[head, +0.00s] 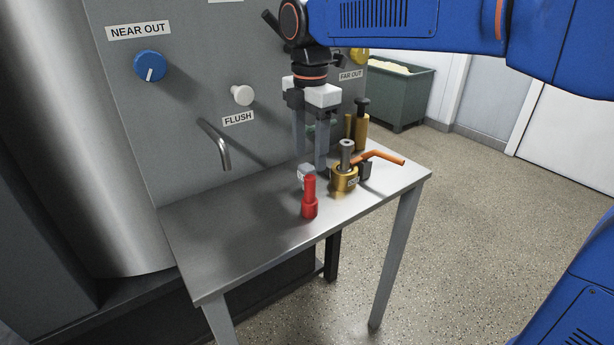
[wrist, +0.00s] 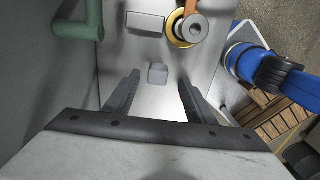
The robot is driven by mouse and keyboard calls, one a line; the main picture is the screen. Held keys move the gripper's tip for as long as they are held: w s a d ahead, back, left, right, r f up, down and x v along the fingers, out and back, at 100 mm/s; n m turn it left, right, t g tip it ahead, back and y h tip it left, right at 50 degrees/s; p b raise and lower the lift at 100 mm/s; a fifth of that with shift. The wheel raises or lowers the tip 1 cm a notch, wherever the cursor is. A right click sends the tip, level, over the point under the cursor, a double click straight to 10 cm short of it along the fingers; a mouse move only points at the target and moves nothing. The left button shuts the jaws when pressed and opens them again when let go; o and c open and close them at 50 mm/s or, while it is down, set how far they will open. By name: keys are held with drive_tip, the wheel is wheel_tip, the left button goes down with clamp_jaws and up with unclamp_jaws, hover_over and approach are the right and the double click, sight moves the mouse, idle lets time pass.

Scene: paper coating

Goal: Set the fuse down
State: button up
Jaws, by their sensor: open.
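A small grey block (head: 306,170) with a pale label, which may be the fuse, is at the steel table, partly hidden by a red bottle-shaped piece (head: 309,198) in front of it. My gripper (head: 311,166) points down over the table with its fingers apart, their tips near the block's top. In the wrist view the block (wrist: 158,74) shows between the open fingers (wrist: 159,80), with a gap on both sides. Its foot is hard to see, so contact with the table is not clear.
A brass valve (head: 345,180) with an orange lever (head: 383,156) stands right of my gripper, with a dark box beside it. Brass cylinders (head: 361,128) stand behind. A spout (head: 217,147) juts from the panel at left. The table's left part (head: 220,235) is clear.

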sight(307, 166)
drive_tip(key=shift+a+f, duration=0.15)
drive_tip(key=shift+f, duration=1.15)
drive_tip(key=shift+a+f, duration=0.15)
drive_tip(key=shift+f, duration=1.15)
drive_tip(key=c, duration=1.2)
wheel_tip(307, 166, up, 28)
drive_tip(key=shift+r, duration=0.1)
